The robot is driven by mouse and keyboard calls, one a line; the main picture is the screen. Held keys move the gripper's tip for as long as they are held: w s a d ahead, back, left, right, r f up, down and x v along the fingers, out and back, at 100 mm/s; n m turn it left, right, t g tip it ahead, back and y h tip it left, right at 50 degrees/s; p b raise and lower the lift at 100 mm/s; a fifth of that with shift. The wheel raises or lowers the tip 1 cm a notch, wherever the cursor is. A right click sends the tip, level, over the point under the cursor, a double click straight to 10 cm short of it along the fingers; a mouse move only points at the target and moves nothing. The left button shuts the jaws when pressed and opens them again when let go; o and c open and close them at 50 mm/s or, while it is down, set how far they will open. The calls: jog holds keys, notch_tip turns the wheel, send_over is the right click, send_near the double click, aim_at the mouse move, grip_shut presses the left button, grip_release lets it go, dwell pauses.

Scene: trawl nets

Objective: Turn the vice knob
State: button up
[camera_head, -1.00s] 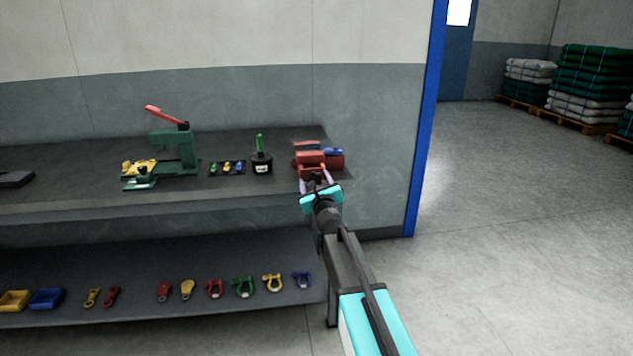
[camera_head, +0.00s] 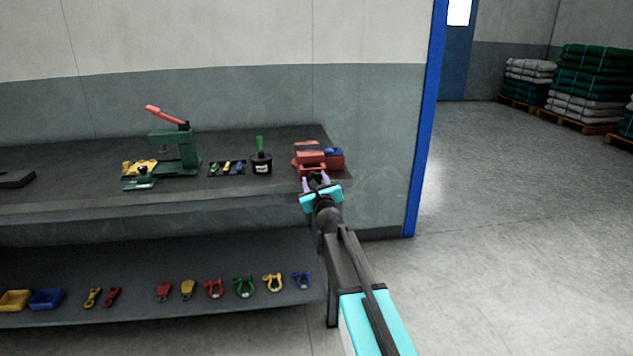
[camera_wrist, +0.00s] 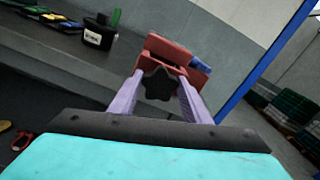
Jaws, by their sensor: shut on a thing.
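The red vice (camera_head: 310,158) stands at the right end of the upper bench shelf; it also shows in the wrist view (camera_wrist: 168,48). Its black star-shaped knob (camera_wrist: 158,84) faces my gripper in the wrist view. My gripper (camera_wrist: 159,88) has its two pale purple fingers on either side of the knob and is shut on it. In the head view my gripper (camera_head: 316,180) reaches the front of the vice, and the knob is mostly hidden there by the gripper.
A blue part (camera_head: 334,152) sits at the vice. A black pot with a green handle (camera_head: 261,163) and a green press with a red lever (camera_head: 175,148) stand to its left. Several coloured shackles lie on the lower shelf (camera_head: 140,312). Open floor lies to the right.

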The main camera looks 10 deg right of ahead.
jog(key=shift+m, duration=0.3)
jog(key=m, duration=0.6)
jog(key=shift+d+m, duration=0.2)
jog(key=shift+m, duration=0.1)
jog(key=m, duration=0.6)
jog(key=shift+d+f, duration=0.1)
jog(key=shift+f, duration=0.1)
jog(key=m, duration=0.7)
jog(key=shift+f+m, duration=0.25)
jog(key=shift+m, duration=0.05)
jog(key=shift+a+f+m, duration=0.1)
jog(key=shift+a+m, duration=0.1)
jog(key=shift+m, duration=7.3)
jog(key=shift+a+m, duration=0.2)
jog(key=shift+m, duration=7.3)
jog(key=shift+d+m, duration=0.1)
jog(key=shift+m, duration=1.6)
